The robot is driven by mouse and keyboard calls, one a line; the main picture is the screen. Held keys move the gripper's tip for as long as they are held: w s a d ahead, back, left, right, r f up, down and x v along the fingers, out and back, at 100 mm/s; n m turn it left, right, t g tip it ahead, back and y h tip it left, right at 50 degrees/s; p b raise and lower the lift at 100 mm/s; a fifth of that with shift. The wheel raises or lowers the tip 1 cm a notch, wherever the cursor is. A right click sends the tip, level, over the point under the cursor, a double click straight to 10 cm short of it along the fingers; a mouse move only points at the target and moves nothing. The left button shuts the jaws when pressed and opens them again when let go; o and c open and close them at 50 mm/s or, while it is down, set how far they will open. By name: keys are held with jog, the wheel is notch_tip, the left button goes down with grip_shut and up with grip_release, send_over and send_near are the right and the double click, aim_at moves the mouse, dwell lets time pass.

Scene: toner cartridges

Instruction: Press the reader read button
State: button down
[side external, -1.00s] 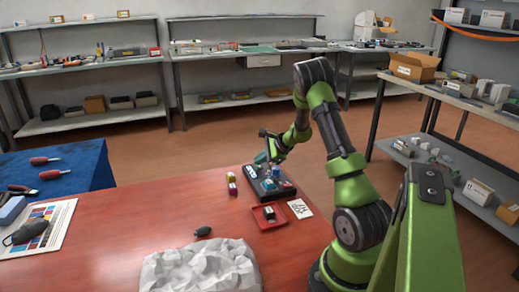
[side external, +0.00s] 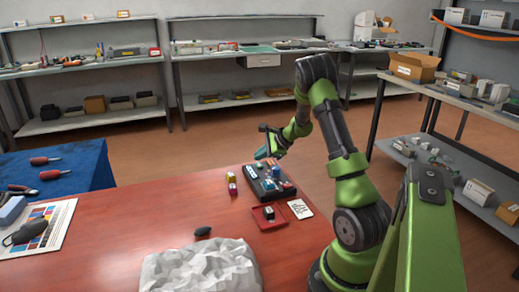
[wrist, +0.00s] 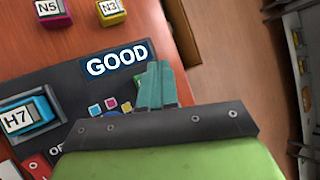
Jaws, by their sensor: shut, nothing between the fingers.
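The reader (side external: 277,193) is a black panel near the table's far edge. In the wrist view its display (wrist: 117,61) reads "GOOD", and a cartridge labelled H7 (wrist: 25,119) sits on it at the left. Small coloured squares (wrist: 95,110) and a blue rounded part (wrist: 114,114) lie beside my fingers; I cannot tell whether the blue part is the read button. My gripper (side external: 261,152) is shut and empty, above the reader's far end in the side view. Its teal fingertips (wrist: 158,68) cover part of the panel in the wrist view.
Yellow (side external: 230,177) and magenta (side external: 232,189) cartridges stand left of the reader. A red tray (side external: 258,223) with a dark cartridge and a white card (side external: 299,208) lie nearer. Crumpled grey material (side external: 200,270) is at the front.

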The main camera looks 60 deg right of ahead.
aim_at(263, 171)
jog(key=shift+r, duration=2.4)
jog(key=shift+s+a+f+n+g+y, duration=0.3)
jog(key=shift+s+a+f+n+g, duration=0.25)
jog(key=shift+s+a+f, duration=0.35)
jog(key=s+a+r+n, duration=0.4)
jog(key=a+n, duration=0.3)
jog(key=a, duration=0.5)
jog(key=s+a+r+n+y, duration=0.1)
jog(key=s+a+r+n, duration=0.3)
jog(key=a, duration=0.9)
jog(key=s+a+r+n, duration=0.4)
jog(key=a+r+n, duration=0.4)
jog(key=a+n, duration=0.3)
jog(key=shift+a+g+y, duration=0.4)
jog(key=shift+a+g, duration=0.05)
jog(key=shift+a, duration=0.6)
jog(key=shift+n, duration=0.25)
